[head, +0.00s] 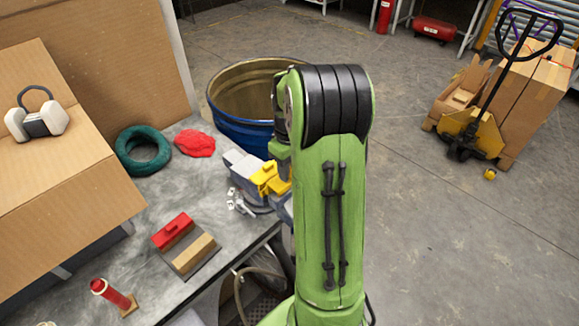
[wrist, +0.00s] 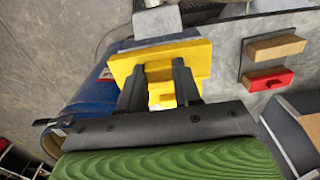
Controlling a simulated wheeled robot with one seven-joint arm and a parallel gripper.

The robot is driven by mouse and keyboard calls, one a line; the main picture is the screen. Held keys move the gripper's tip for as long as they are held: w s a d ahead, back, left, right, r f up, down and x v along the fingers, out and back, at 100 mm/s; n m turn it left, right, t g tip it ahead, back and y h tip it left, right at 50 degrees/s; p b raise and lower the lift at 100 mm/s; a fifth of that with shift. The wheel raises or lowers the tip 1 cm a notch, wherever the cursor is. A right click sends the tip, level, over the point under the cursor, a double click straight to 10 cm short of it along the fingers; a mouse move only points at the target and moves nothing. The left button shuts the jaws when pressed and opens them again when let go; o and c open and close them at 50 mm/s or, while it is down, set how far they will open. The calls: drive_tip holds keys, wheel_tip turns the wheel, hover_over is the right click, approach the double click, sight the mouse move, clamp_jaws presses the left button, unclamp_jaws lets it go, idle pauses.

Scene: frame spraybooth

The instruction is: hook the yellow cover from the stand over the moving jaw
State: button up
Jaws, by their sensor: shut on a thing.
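The yellow cover (head: 269,179) is at the grey vise (head: 240,164) near the table's right edge. In the wrist view my gripper (wrist: 158,72) is shut on the yellow cover (wrist: 190,55), with a dark finger on either side of its raised grip. The cover's wide plate lies just beyond the fingertips, close to a grey vise part (wrist: 156,22). I cannot tell whether the cover touches or sits over the moving jaw. The stand (head: 184,250) has a red piece (head: 173,231) and a tan block (head: 194,253). In the head view my arm hides the gripper.
A blue drum (head: 240,133) stands behind the vise. A red cloth (head: 194,144), a green ring (head: 143,151) and small white pieces (head: 238,202) lie on the table. A large cardboard box (head: 75,215) occupies the left.

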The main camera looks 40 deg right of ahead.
drive_tip(key=shift+f+b, duration=1.35)
drive_tip(key=shift+f, duration=0.5)
drive_tip(key=o, duration=1.1)
drive_tip(key=shift+o, duration=0.2)
drive_tip(key=shift+r, duration=0.1)
wheel_tip(320, 180, up, 16)
drive_tip(key=p, duration=0.2)
drive_tip(key=shift+f, duration=0.2)
